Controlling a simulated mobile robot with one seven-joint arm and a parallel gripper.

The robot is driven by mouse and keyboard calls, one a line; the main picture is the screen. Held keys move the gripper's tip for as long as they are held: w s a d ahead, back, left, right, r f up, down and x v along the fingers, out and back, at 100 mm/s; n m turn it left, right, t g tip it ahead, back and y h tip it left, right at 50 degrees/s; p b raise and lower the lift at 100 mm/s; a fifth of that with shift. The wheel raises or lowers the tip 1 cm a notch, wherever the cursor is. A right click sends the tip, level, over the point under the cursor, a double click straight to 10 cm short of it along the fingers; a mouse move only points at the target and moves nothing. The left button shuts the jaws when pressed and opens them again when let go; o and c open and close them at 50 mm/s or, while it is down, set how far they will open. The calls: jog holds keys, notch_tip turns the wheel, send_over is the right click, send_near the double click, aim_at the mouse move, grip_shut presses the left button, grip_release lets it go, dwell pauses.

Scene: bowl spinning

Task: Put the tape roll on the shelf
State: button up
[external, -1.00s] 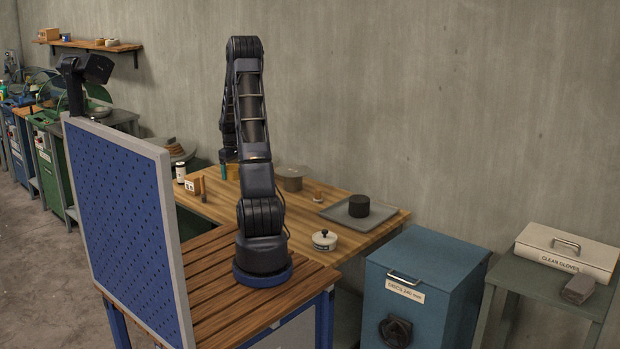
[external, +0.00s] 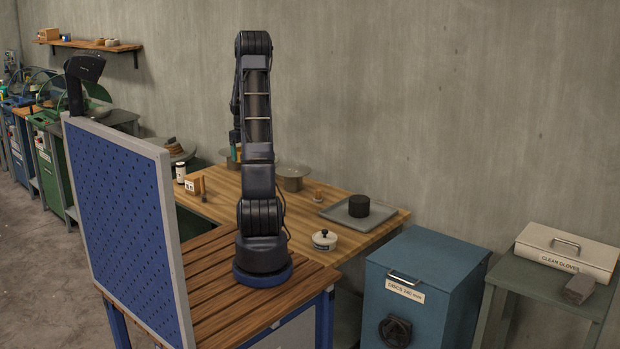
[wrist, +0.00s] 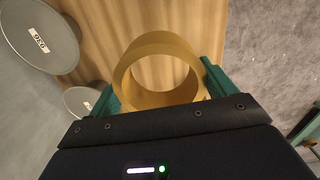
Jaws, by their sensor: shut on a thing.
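The tape roll (wrist: 160,42), a wide tan ring, is held between the green fingers of my gripper (wrist: 160,84) in the wrist view. The open middle of the ring faces the camera, and wood shows through it. In the external view my gripper (external: 235,140) is partly hidden behind my arm, over the back of the wooden bench, and I cannot make out the roll there. The wooden shelf (external: 75,43) is on the wall at the far upper left. It carries a small box at its left end and a few small round things at its right.
A blue pegboard (external: 120,215) stands at left. Grey discs (wrist: 40,35) show in the wrist view.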

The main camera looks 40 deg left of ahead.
jog(key=w+d+r+m, duration=0.3)
jog(key=w+d+m, duration=0.2)
jog(key=w+d, duration=2.05)
jog(key=w+d+r+m, duration=0.15)
jog(key=w+d, duration=0.25)
jog(key=d, duration=0.8)
jog(key=w+d+r+m, duration=0.15)
jog(key=w+d, duration=0.25)
jog(key=d, duration=0.8)
jog(key=w+d+m, duration=0.2)
jog(key=w+d, duration=0.2)
jog(key=d, duration=0.8)
jog(key=s+d+r+m, duration=0.2)
jog(key=d, duration=1.6)
notch_tip(320, 180, up, 3)
jog(key=m, duration=0.6)
send_over(527, 275)
notch_tip(527, 275, down, 19)
jog(key=shift+f, duration=0.1)
